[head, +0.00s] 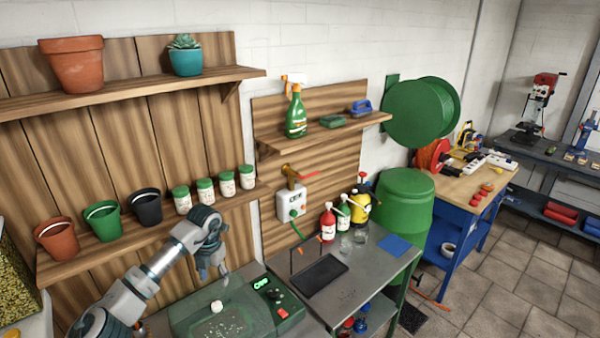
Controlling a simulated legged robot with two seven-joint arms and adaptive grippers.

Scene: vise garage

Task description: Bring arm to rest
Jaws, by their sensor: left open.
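My left arm comes in from the lower left of the head view. Its gripper (213,272) points down, open, with nothing visible between its fingers. It hangs above the back of a green machine (185,318) with a lit display, apart from the small white object (216,306) on the machine's top. The arm stands in front of the lower wooden shelf. My right arm and gripper are not in view.
The lower shelf (75,268) holds pots and several lidded jars, close behind the arm. A metal table (345,290) to the right bears a black tray (318,275) and bottles. A green barrel (403,210) stands beyond it. Open tiled floor lies at right.

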